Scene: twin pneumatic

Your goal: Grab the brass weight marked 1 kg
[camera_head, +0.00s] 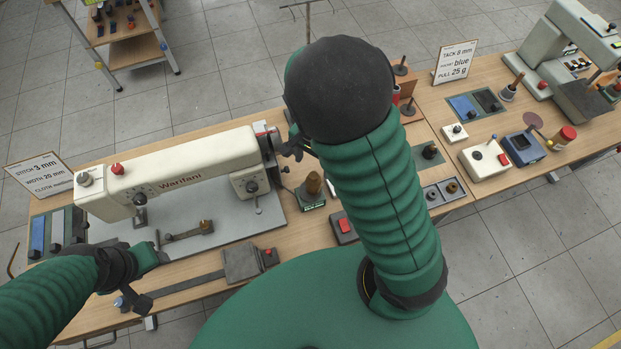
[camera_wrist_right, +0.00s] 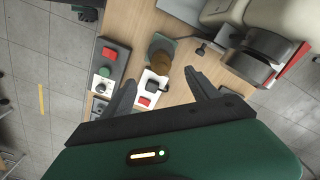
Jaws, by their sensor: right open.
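No 1 kg mark is legible on anything in view. A brown, brass-like knobbed piece (camera_head: 314,183) stands on a small green-edged base right of the sewing machine; a similar brown piece (camera_wrist_right: 161,62) shows in the right wrist view, beyond and between the fingertips. Small round pieces, one brass-coloured (camera_head: 452,188), sit in a grey tray (camera_head: 440,197). My right gripper (camera_head: 295,147) is open and empty above the table, partly hidden by my arm; its spread fingers show in the wrist view (camera_wrist_right: 164,88). My left gripper (camera_head: 143,279) is open and empty at the table's front left.
The large cream sewing machine (camera_head: 175,175) fills the table's left. A red-button box (camera_head: 344,228) lies near the front edge. Control boxes (camera_head: 485,158), a sign (camera_head: 455,62) and another machine (camera_head: 570,45) stand at right. My right arm hides the table's middle.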

